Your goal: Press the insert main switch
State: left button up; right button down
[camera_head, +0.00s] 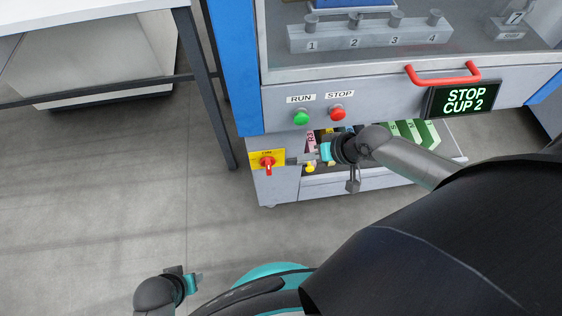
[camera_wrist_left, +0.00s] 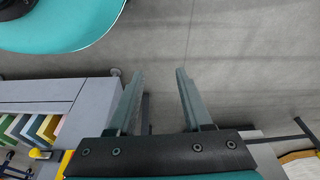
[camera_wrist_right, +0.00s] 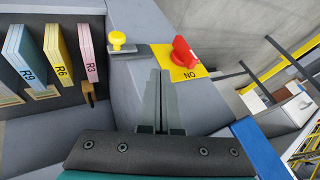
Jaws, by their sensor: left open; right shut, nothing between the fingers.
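The main switch is a red rotary handle (camera_head: 268,161) on a yellow plate (camera_head: 255,156) at the machine's lower left corner. In the right wrist view the red handle (camera_wrist_right: 185,54) lies just ahead and right of my fingertips, with "ON" printed upside down on the plate. My right gripper (camera_head: 308,158) is shut and empty, to the right of the plate. Its fingers (camera_wrist_right: 160,72) show a small gap to the handle; whether they touch the plate's edge I cannot tell. My left gripper (camera_head: 200,277) is open and empty, low over the floor, far from the switch.
A yellow knob (camera_wrist_right: 117,40) on a grey bracket is left of my right fingertips. An open drawer holds coloured cards (camera_wrist_right: 57,57). Above are a green RUN button (camera_head: 301,117), a red STOP button (camera_head: 337,113) and a display (camera_head: 463,97) reading "STOP CUP 2". A table (camera_head: 90,12) stands left.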

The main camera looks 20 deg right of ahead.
aim_at(268, 166)
jog(key=b+x, duration=0.3)
jog(key=x, duration=0.2)
jog(key=shift+w+f, duration=0.1)
jog(key=shift+f, duration=0.1)
pick_arm(q)
jog(key=w+r+t, duration=0.1)
jog(key=w+r, duration=0.2)
jog(key=r, duration=0.5)
jog(key=shift+w+d+r+b, duration=0.15)
jog(key=shift+d+b, duration=0.15)
jog(key=shift+b, duration=0.15)
pick_arm(e)
jog(key=shift+w+a+r, duration=0.1)
jog(key=shift+w+a, duration=0.15)
jog(key=shift+a, duration=0.7)
jog(key=shift+w+a+r, duration=0.1)
jog(key=shift+w+a, duration=0.2)
jog(key=shift+a, duration=0.7)
